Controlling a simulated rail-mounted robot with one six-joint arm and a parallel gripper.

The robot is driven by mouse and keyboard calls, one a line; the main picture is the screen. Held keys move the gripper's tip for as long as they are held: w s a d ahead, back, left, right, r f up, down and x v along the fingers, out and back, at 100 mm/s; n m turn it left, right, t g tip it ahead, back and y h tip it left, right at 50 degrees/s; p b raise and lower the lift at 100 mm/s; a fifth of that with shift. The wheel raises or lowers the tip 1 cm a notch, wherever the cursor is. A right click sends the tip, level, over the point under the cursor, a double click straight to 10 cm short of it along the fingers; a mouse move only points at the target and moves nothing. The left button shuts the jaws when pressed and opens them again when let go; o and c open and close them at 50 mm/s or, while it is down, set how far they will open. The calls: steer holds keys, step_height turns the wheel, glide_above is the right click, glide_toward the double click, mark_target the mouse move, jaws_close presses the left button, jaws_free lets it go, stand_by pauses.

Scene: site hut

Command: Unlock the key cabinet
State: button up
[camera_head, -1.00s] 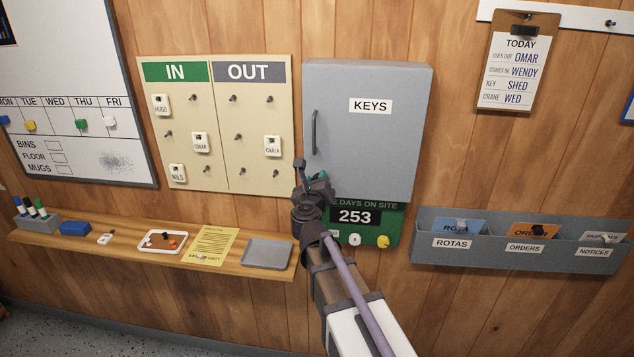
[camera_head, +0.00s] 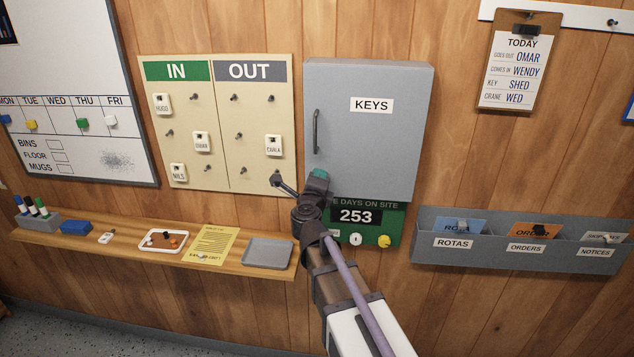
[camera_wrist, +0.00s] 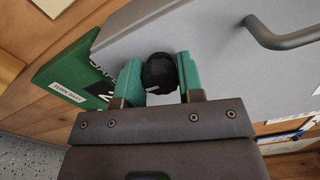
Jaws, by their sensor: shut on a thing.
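The grey key cabinet (camera_head: 365,145), labelled KEYS, hangs on the wall with its door shut and a dark bar handle (camera_head: 316,132) on the left side. The cabinet face (camera_wrist: 215,40) and handle (camera_wrist: 285,38) also show in the wrist view, tilted. My gripper (camera_wrist: 160,75) has its teal fingers on either side of a round black knob (camera_wrist: 159,72) on the cabinet face, and is shut on it. In the head view my gripper (camera_head: 318,178) is at the cabinet's lower left, and my wrist hides the knob.
A green days-on-site board (camera_head: 393,225) with a yellow and a white knob hangs just below the cabinet. An IN/OUT board (camera_head: 218,160) is to the left. A shelf (camera_head: 150,250) with a grey tray (camera_head: 268,252) runs lower left. A grey document rack (camera_head: 480,256) is to the right.

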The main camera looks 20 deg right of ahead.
steer(key=shift+n, duration=0.3)
steer(key=o, duration=0.9)
steer(key=v, duration=1)
steer(key=shift+s+a, duration=0.15)
steer(key=shift+s, duration=0.25)
